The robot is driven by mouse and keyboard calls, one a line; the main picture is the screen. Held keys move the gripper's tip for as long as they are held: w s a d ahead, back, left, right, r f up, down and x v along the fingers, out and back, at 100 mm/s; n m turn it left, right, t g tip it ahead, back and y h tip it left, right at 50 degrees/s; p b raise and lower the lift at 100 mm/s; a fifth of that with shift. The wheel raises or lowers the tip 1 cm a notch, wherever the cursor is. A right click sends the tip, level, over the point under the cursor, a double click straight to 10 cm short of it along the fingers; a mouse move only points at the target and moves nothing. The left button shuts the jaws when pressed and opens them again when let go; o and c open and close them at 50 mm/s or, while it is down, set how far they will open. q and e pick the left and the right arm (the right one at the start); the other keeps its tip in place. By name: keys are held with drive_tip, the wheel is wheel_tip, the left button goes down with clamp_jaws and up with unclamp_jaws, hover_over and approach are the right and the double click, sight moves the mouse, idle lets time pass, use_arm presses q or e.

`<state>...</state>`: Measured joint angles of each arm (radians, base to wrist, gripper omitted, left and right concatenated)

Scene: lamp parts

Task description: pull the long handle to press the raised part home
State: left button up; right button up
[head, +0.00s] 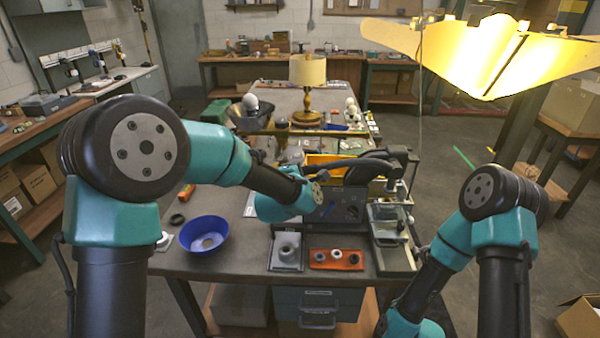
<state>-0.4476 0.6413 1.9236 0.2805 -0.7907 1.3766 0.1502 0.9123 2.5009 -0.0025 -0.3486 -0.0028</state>
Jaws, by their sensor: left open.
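A grey metal fixture (395,240) with an upright post stands at the bench's right edge, just right of and in front of the left gripper.
A blue bowl (204,235) stands on the left of the bench. A grey block with a socket (287,250) and an orange tray (336,259) with small round parts lie at the front edge. A yellow bin (322,159) and a lamp (307,72) stand farther back.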

use_arm(q)
clamp_jaws()
idle(0.3)
drive_tip(key=shift+r, duration=0.2)
